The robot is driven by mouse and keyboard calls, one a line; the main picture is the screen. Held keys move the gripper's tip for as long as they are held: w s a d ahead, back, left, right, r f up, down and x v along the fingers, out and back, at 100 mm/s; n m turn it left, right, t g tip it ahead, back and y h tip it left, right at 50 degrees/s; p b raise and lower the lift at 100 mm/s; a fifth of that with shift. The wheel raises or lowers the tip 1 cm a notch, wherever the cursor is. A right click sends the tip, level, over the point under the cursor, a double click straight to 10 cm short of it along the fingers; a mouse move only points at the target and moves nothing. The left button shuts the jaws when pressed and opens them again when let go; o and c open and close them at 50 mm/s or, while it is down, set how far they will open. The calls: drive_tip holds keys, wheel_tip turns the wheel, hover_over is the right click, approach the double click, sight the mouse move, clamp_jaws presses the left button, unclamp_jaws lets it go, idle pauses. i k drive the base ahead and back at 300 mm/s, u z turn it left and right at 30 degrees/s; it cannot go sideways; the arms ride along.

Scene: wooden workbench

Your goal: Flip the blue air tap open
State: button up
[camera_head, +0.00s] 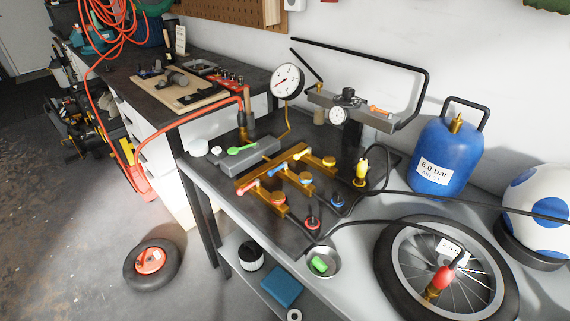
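The blue air tap (279,170) is a small lever handle on the middle branch of a brass manifold (262,174) on the workbench. A red-pink tap (250,185) is on the nearer branch and a yellow tap (301,154) on the farther one. The blue lever appears to lie roughly along the manifold's main pipe, but its exact angle is too small to tell. My gripper is not in view.
A green lever (242,149) sits on a grey block behind the manifold. A pressure gauge (287,81) stands behind. Black hoses cross the bench beside a wheel (395,262), a blue tank (446,150) and a ball (540,200). A small bowl (331,252) is near the front edge.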

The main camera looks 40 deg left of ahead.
sight(270, 173)
drive_tip(key=u, duration=2.6)
drive_tip(key=k, duration=0.05)
drive_tip(key=z, duration=0.85)
